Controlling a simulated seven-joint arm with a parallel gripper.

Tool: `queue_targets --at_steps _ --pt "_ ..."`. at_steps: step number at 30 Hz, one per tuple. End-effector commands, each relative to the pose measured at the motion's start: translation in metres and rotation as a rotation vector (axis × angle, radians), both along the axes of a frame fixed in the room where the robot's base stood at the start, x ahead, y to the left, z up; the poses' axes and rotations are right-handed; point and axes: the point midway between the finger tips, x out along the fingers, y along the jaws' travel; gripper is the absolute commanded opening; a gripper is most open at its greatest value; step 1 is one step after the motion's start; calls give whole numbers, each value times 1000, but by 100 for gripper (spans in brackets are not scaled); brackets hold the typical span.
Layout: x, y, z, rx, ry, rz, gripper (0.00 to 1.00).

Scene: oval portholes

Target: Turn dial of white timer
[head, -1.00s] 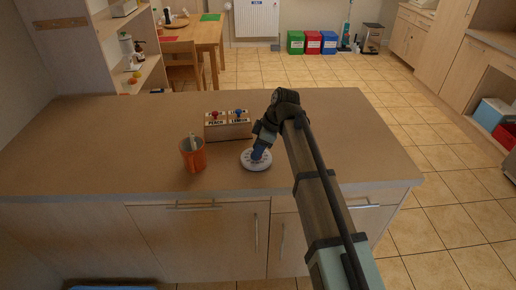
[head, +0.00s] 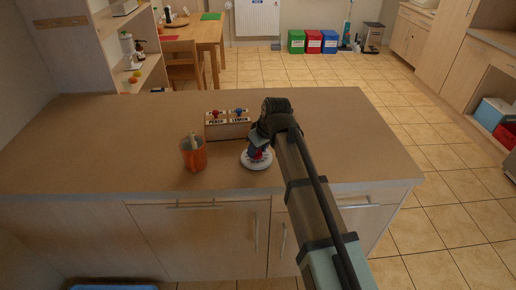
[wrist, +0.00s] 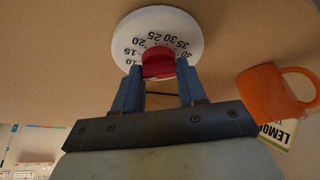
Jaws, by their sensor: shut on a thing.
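The white timer (head: 256,164) sits on the counter right of the orange mug. In the wrist view its round white face (wrist: 190,32) shows black minute numbers, with a red dial (wrist: 158,64) in its middle. My gripper (wrist: 158,75) has its two blue fingers on either side of the red dial, shut on it. In the head view my gripper (head: 256,152) reaches down onto the timer, and the arm hides part of its right side. The lower part of the dial face is hidden by the fingers in the wrist view.
Behind is a box (head: 228,130) with red and blue knobs and labels "PEACH" and "LEMON". The counter (head: 100,135) is clear at the left.

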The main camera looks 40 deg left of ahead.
Motion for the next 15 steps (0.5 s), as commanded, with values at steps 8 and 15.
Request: queue_targets --at_steps 8,15 --pt "0 0 0 -1 1 -44 10" --pt "0 0 0 -1 1 -46 10"
